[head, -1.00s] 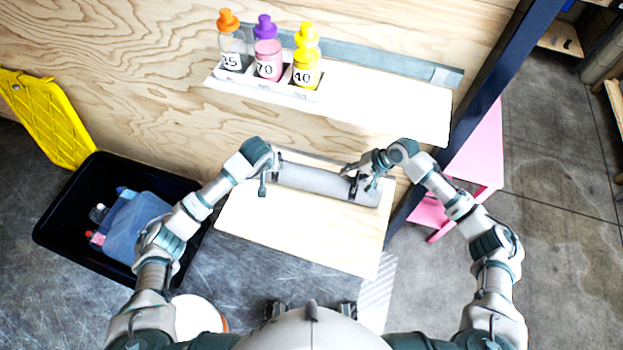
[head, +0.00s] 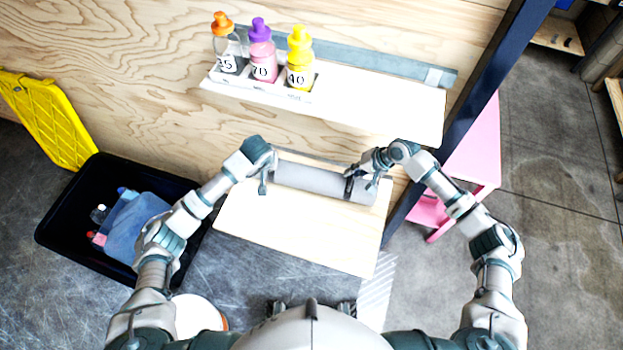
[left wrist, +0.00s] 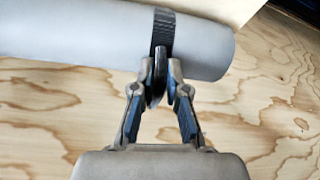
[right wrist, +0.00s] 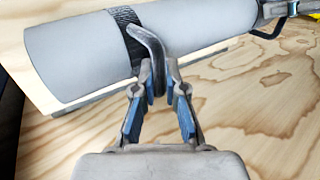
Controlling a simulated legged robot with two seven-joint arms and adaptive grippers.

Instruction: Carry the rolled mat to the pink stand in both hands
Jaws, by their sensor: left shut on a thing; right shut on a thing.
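The rolled mat (head: 312,179) is a grey cylinder at the back of the lower wooden shelf, with a dark strap near each end. My left gripper (head: 264,184) is at its left end; in the left wrist view the fingers (left wrist: 160,75) are shut on a dark handle at the strap. My right gripper (head: 358,178) is at its right end; in the right wrist view the fingers (right wrist: 158,75) are shut on the other dark bent handle. I cannot tell whether the mat is clear of the shelf. The pink stand (head: 474,155) is at the right, partly behind the dark post.
The upper shelf (head: 390,105) holds a tray of bottles (head: 262,62) above the mat. A dark blue post (head: 490,85) stands between shelves and stand. A black bin (head: 70,225) and yellow lid (head: 45,115) are at left.

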